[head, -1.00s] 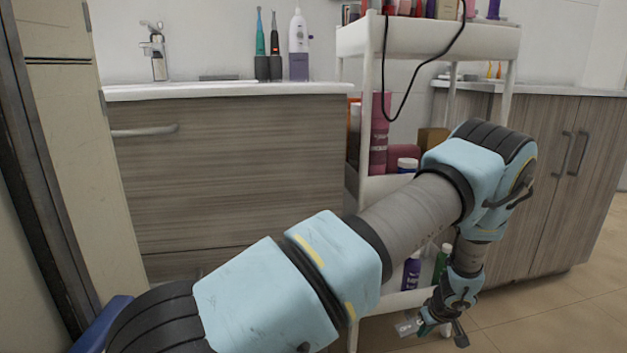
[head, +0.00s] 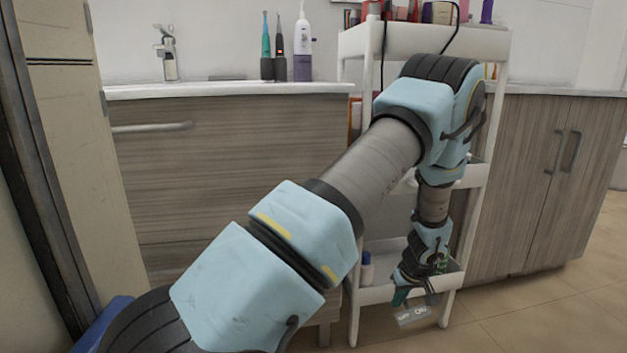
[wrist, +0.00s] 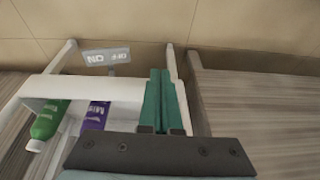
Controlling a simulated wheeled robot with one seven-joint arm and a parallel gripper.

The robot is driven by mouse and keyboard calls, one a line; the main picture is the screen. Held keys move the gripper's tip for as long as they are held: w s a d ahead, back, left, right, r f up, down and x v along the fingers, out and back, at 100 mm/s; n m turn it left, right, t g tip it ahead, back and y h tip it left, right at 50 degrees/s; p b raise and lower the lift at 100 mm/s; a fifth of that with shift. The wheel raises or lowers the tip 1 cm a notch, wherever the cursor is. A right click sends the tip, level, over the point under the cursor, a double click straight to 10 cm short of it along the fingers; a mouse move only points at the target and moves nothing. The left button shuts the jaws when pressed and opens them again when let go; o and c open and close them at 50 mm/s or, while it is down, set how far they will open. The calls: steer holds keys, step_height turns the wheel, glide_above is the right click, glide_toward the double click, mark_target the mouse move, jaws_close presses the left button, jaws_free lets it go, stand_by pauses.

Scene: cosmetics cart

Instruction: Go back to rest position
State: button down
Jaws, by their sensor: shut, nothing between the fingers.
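My gripper (head: 400,297) hangs at the end of my arm, low in front of the white cart's bottom shelf in the head view. In the wrist view its two green fingers (wrist: 164,98) are pressed together with nothing between them. The white cart (head: 428,42) stands behind my arm, which hides much of its middle shelf.
A green bottle (wrist: 46,124) and a purple bottle (wrist: 95,116) stand beside the fingers at the cart's shelf. A wooden sink cabinet (head: 230,180) is on the left, another cabinet (head: 535,185) on the right. Open tiled floor (head: 545,315) lies at front right.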

steer(key=s+a+r+g, duration=0.1)
steer(key=s+a+r, duration=0.1)
steer(key=a+r, duration=1.4)
steer(key=s+a+r+m+h, duration=0.1)
steer(key=s+a+r+m, duration=0.1)
steer(key=s+a+r, duration=0.35)
steer(key=s+a+r+m, duration=0.1)
steer(key=s+a+r, duration=0.1)
steer(key=s+a, duration=0.55)
step_height(320, 180, up, 34)
steer(key=w+p, duration=0.1)
steer(key=p, duration=3.3)
steer(key=shift+g, duration=0.3)
